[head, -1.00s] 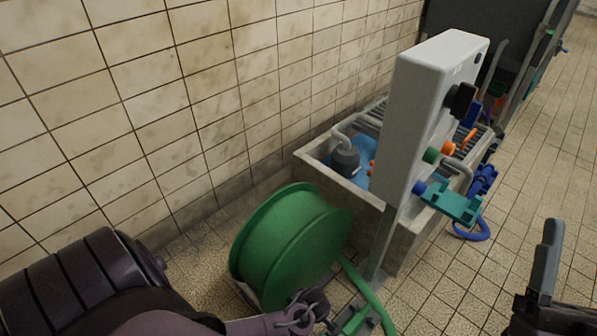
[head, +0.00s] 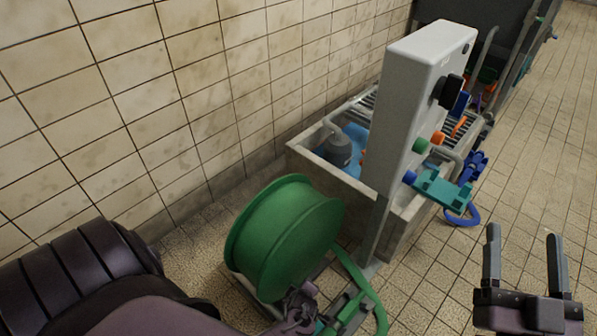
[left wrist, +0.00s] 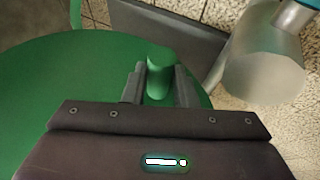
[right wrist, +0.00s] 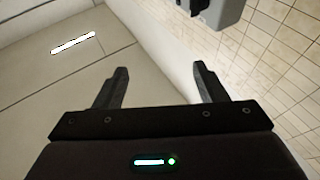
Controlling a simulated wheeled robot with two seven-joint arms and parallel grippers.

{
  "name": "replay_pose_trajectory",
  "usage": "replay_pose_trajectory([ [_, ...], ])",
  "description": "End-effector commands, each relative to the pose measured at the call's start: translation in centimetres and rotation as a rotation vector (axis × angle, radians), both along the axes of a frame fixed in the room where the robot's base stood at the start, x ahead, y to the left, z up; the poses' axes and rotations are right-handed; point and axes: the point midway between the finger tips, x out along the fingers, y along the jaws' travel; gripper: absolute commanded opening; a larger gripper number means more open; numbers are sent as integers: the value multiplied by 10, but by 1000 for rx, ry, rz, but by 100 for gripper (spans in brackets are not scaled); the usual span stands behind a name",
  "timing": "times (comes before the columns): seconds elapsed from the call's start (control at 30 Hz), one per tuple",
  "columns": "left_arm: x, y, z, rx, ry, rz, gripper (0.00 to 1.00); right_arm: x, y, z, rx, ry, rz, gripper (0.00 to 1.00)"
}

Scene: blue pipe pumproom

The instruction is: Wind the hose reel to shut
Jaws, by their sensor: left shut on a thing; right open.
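The green hose reel (head: 285,235) stands on the floor by the wall. A green hose (head: 362,280) runs from its right side. In the left wrist view the reel's green face (left wrist: 60,90) fills the left, with a short green handle (left wrist: 159,78) standing out from it. My left gripper (left wrist: 160,72) is shut on this handle, one finger on each side. In the head view the left gripper is partly cut off at the bottom, in front of the reel. My right gripper (head: 524,234) is open and empty, out over the floor at the right.
A grey control box (head: 415,115) on a post stands just behind the reel, with coloured fittings on its right. A stone trough (head: 315,170) with blue inside and a grey pump (head: 338,150) is behind it. The tiled floor at right is clear.

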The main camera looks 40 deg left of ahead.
Motion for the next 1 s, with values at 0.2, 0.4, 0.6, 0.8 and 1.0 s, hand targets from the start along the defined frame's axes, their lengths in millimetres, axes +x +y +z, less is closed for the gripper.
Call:
replay_pose_trajectory([
  [0.2, 5, -2, 2, -2, -21, -6, 0, -3, -2, 11, 20, -49, -2, 65],
  [0.4, 4, -2, 2, -2, -20, -7, 0, -3, -2, 11, 20, -48, -2, 65],
  [0.6, 3, -1, 0, -1, -15, -6, 47, -2, -2, 11, 20, -47, -2, 65],
  [0.8, 1, -1, -1, 0, -11, -4, 47, -2, -2, 11, 20, -47, -1, 65],
  [1.0, -1, -2, 3, -1, -10, -4, 47, 0, 0, 0, -2, 8, 0, 65],
])
